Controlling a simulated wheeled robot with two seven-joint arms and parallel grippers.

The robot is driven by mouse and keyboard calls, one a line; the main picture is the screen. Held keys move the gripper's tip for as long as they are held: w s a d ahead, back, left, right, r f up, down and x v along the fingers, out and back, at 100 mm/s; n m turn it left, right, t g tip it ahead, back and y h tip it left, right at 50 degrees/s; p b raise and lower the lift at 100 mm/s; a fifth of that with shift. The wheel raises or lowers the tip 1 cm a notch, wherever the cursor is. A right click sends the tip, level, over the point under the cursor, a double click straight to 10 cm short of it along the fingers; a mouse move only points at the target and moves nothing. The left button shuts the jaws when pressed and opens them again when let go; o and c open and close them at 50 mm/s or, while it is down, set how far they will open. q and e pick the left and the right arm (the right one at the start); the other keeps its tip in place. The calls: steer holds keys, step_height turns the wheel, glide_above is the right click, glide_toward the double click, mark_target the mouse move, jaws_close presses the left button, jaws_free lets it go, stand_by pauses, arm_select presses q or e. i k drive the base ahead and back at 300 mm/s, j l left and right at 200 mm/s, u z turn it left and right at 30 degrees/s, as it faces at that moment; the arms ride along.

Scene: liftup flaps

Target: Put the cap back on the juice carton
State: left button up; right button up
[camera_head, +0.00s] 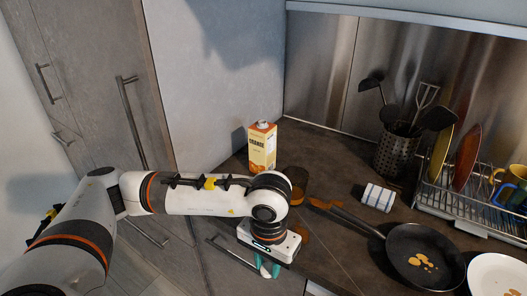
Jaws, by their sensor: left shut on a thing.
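The orange juice carton (262,148) stands upright on the dark counter near the wall, label facing me. A small pale spout shows on its top; I cannot clearly make out a cap there. My left arm reaches in from the left, in front of the carton. My left gripper (267,268) points down near the counter's front edge, apart from the carton. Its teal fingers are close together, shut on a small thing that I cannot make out. No loose cap is distinguishable on the counter. My right gripper is out of view.
A brown container (297,178) stands right of the carton, partly behind my arm.

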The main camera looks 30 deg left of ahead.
mark_target(262, 139)
steer(key=k+j, duration=0.85)
steer(key=u, duration=1.6)
